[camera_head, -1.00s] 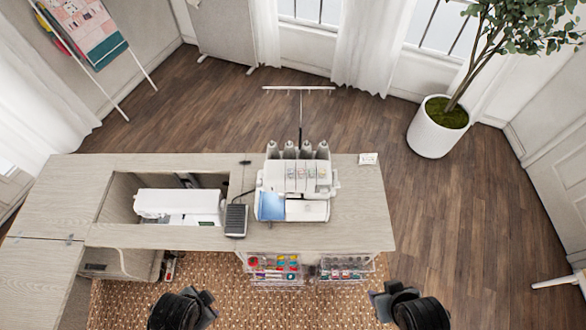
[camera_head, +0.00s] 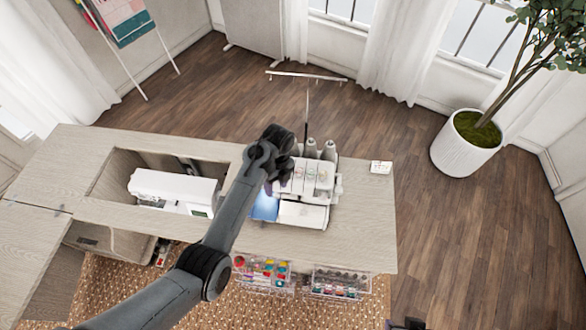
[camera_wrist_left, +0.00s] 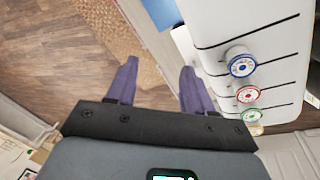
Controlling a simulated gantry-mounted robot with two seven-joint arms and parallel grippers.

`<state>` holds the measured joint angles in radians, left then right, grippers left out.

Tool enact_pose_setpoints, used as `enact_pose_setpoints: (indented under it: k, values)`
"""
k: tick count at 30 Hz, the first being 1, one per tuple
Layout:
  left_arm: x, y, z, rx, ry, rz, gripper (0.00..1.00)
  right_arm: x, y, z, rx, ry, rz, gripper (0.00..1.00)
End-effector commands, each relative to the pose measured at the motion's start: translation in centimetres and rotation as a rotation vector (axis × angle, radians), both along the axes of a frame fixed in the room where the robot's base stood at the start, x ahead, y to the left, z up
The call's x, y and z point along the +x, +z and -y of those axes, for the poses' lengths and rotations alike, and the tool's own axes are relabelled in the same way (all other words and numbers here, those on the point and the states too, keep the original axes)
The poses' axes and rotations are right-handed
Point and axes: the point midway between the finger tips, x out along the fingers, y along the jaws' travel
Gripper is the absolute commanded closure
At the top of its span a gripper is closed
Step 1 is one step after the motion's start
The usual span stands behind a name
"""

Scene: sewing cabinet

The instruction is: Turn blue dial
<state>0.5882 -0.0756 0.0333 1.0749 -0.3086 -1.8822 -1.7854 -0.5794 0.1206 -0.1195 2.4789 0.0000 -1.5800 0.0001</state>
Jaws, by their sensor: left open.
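The blue dial (camera_wrist_left: 241,64) is a white knob with a blue ring on the front of the white overlock machine (camera_head: 317,182). In the left wrist view it sits at the upper right, above a red-ringed dial (camera_wrist_left: 248,94) and a green-ringed dial (camera_wrist_left: 250,115). My left gripper (camera_wrist_left: 158,68) is open, with two purple fingers apart and nothing between them. The dial lies to the right of both fingers, not touching them. In the head view the left gripper (camera_head: 272,187) is at the machine's left side and hides part of it. Only a dark bit of my right arm shows at the bottom edge.
A white sewing machine (camera_head: 172,190) sits in the cabinet's (camera_head: 345,236) recess to the left. Thread cones (camera_head: 328,150) and a thread stand rise behind the overlock machine. Drawers of supplies (camera_head: 262,272) hang below the front. The tabletop right of the machine is mostly clear.

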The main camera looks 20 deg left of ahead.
Motion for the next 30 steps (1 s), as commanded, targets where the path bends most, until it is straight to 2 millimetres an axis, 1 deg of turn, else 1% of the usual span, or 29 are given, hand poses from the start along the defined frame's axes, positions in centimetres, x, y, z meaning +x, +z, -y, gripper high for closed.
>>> enact_pose_setpoints:
  k: [1, 3, 6, 9, 11, 14, 17, 24, 30]
  values:
    - [2.1, 1.8, 0.4, -0.007, -0.001, 0.044, 0.48, 0.0, -0.8, 0.0, 0.0, 0.0, 0.0, 0.57]
    - [4.3, 4.6, 0.7, -0.012, -0.002, 0.099, 0.48, 0.0, -1.1, 0.0, 0.0, 0.0, 0.0, 0.57]
    - [6.4, 7.6, 1.0, -0.017, -0.004, 0.156, 0.48, 0.0, -1.5, 0.0, 0.0, 0.001, 0.0, 0.57]
    - [7.5, 9.3, 1.1, -0.017, -0.005, 0.188, 0.48, 0.0, -1.7, 0.0, 0.001, 0.001, 0.0, 0.57]
    - [7.9, 9.7, 1.1, -0.017, -0.004, 0.199, 0.48, 0.0, -1.6, 0.0, 0.001, 0.001, 0.0, 0.57]
    - [8.0, 9.2, 1.1, -0.017, -0.004, 0.203, 0.48, 0.0, -1.5, 0.0, 0.001, 0.001, 0.0, 0.57]
    - [8.0, 8.0, 1.1, -0.016, -0.005, 0.202, 0.48, 0.0, -1.3, 0.0, 0.001, 0.001, 0.001, 0.57]
    - [7.9, 4.0, 1.0, -0.016, -0.004, 0.201, 0.48, 0.0, -1.0, -0.1, 0.001, 0.001, 0.001, 0.57]
    - [7.9, 1.2, 1.0, -0.016, -0.003, 0.202, 0.48, 0.0, -1.0, 0.0, 0.001, 0.001, 0.001, 0.57]
